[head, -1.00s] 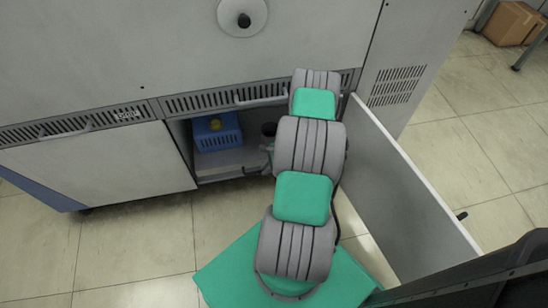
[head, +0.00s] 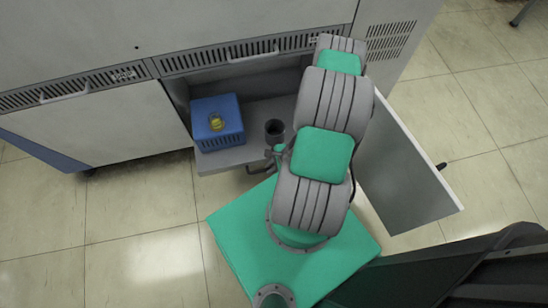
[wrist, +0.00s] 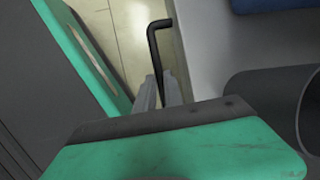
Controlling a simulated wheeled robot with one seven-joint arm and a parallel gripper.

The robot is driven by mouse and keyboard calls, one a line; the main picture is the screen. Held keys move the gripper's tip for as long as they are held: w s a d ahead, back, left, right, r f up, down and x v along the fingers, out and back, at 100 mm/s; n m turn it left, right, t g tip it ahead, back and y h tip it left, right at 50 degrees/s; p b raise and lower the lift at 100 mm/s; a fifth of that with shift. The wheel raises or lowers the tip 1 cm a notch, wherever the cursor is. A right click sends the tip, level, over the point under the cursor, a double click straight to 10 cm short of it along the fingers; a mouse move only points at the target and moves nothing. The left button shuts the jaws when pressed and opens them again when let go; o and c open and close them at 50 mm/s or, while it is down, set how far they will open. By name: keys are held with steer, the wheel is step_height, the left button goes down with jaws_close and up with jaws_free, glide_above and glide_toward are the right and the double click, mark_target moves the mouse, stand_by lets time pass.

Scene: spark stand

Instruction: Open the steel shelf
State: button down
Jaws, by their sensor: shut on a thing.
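The grey steel shelf (head: 252,146) is slid partly out of the open cabinet bay, with its front edge beyond the cabinet front. Its black bar handle (head: 262,169) is at the front edge and also shows in the wrist view (wrist: 154,42). My gripper (wrist: 165,92) is shut on this handle, the fingers on either side of the bar. In the head view, my arm hides most of the gripper and the shelf's right part.
A blue basket (head: 217,124) holding a yellow item and a dark cup (head: 274,131) stand on the shelf. The open cabinet door (head: 400,180) stands out close to the right of my arm. The floor at left is clear.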

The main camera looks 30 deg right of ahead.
steer(key=shift+s+a, duration=0.1)
steer(key=shift+s, duration=0.05)
steer(key=c, duration=1.5)
jaws_free()
steer(key=shift+o, duration=0.2)
steer(key=p+v, duration=0.2)
steer(key=v, duration=0.5)
steer(key=shift+r, duration=0.35)
steer(key=shift+s, duration=0.1)
